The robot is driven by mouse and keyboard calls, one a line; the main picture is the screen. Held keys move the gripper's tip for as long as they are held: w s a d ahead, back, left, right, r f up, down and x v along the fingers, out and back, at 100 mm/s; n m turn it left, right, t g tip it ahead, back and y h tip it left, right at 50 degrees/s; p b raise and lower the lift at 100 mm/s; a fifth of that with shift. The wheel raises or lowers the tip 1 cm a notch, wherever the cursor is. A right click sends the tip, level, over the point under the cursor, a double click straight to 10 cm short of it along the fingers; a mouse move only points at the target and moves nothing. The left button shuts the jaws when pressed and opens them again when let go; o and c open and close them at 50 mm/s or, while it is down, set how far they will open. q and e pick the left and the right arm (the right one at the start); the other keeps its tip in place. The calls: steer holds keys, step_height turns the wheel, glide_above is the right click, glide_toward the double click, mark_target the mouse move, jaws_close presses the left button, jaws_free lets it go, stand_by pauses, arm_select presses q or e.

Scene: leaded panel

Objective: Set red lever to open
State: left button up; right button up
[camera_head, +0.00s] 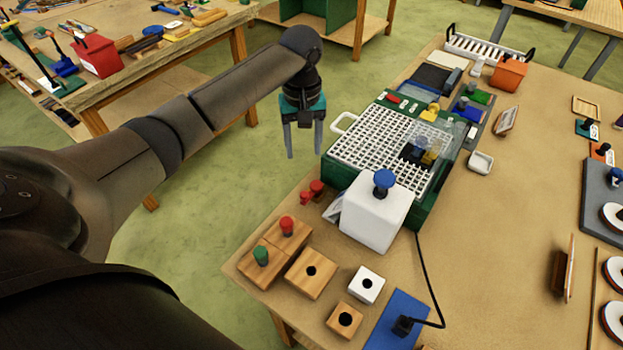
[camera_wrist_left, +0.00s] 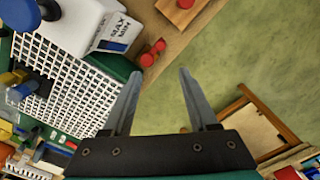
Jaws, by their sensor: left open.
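My left gripper (camera_head: 304,150) is open and empty, pointing down over the green floor just left of the bench edge. Its spread fingers also show in the left wrist view (camera_wrist_left: 160,80). A small red part with two rounded ends (camera_head: 316,188) sits by the white box near the bench's left edge; it also shows in the left wrist view (camera_wrist_left: 149,56), apart from the fingers. A short red piece (camera_head: 393,98) lies on the far edge of the green grid machine (camera_head: 433,207). I cannot tell which red part is the lever, or its setting. My right gripper is not in view.
A white box (camera_head: 372,217) with a blue knob (camera_head: 384,178) stands at the machine's near corner. Wooden blocks (camera_head: 311,272) with red and green pegs stand nearer. A black cable (camera_head: 428,270) runs to a blue plate (camera_head: 390,325). Open floor (camera_head: 230,180) lies left.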

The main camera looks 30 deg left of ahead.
mark_target(304, 194)
arm_select(q)
steer(key=f, duration=0.7)
steer(key=f+b, duration=0.1)
steer(key=f, duration=0.7)
steer(key=shift+s, duration=0.2)
steer(key=shift+r, duration=0.1)
jaws_close()
